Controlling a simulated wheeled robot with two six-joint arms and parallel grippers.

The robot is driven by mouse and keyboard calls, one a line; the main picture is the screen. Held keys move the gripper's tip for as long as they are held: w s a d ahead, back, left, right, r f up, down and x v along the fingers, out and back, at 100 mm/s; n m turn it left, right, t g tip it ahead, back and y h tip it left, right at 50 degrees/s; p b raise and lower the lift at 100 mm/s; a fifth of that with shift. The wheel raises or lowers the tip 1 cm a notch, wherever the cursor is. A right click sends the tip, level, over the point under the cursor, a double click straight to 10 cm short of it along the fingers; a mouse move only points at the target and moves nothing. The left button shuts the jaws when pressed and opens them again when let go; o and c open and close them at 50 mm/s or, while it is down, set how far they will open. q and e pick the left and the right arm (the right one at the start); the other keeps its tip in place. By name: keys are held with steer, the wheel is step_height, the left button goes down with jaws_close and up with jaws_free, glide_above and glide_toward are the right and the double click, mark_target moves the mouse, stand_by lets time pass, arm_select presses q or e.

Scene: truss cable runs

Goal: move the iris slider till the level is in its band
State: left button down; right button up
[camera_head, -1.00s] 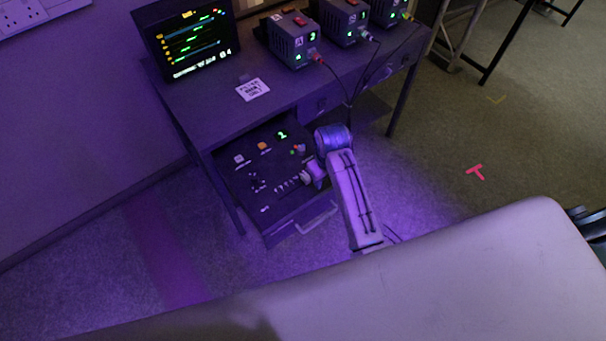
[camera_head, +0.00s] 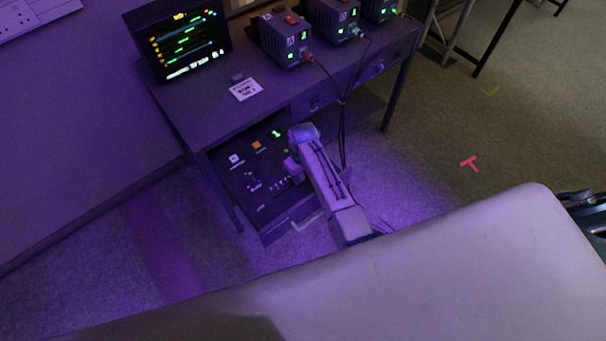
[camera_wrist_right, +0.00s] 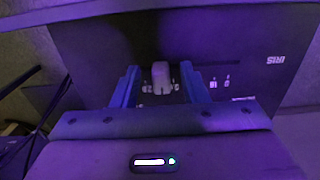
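My right gripper (camera_head: 290,171) reaches over the dark control panel (camera_head: 236,184) in the pulled-out drawer under the desk. In the right wrist view, its two blue fingers (camera_wrist_right: 160,84) are apart. A pale slider knob (camera_wrist_right: 161,76) shows between them, with a visible gap on each side. The word IRIS (camera_wrist_right: 276,60) is printed on the panel to the right. The monitor (camera_head: 180,38) on the desk shows several green level traces, too small to read exactly. My arm hides part of the panel in the head view. My left gripper is not in view.
Several power boxes (camera_head: 285,38) with cables stand along the back of the desk (camera_head: 200,105). Cables hang behind my right arm. A printed card (camera_head: 245,90) lies on the desk. The drawer handle (camera_head: 307,221) is at its front.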

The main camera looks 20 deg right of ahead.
steer(key=shift+f, duration=0.75)
steer(key=shift+c, duration=0.4)
jaws_close()
